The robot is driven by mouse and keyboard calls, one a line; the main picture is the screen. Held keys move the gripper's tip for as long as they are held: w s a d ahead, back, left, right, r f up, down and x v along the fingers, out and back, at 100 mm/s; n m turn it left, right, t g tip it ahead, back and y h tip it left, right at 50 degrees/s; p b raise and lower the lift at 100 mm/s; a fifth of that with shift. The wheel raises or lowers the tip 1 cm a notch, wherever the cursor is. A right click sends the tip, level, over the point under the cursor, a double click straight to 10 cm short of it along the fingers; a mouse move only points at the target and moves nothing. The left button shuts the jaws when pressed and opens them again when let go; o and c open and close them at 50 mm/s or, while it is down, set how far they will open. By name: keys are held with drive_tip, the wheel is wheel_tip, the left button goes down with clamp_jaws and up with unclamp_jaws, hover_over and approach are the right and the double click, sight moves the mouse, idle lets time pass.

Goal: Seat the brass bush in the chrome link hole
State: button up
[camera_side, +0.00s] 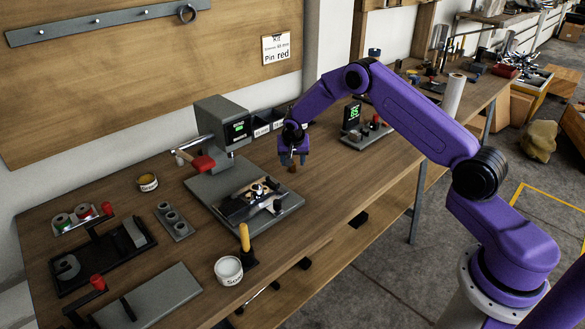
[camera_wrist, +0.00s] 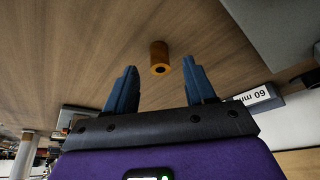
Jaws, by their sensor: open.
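The brass bush (camera_wrist: 160,52) stands on the wooden bench, and in the wrist view it shows between and beyond my fingertips, nearer the right finger. In the side view the bush (camera_side: 293,169) is a small brown piece just below my gripper (camera_side: 293,156). My gripper (camera_wrist: 159,68) is open, with bare bench between its two blue fingers and nothing held. The chrome link (camera_side: 258,190) appears to lie in the dark fixture on the grey press base, left of and nearer the camera than my gripper. Its hole is too small to make out.
The grey press (camera_side: 222,128) with a red-tipped lever stands left of my gripper. A small stand with a green display (camera_side: 352,115) is to the right. A yellow-handled tool (camera_side: 245,238) and white tub (camera_side: 228,270) stand near the front edge. Bench around the bush is clear.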

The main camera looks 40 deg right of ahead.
drive_tip(key=shift+x, duration=0.85)
clamp_jaws()
drive_tip(key=shift+r, duration=0.15)
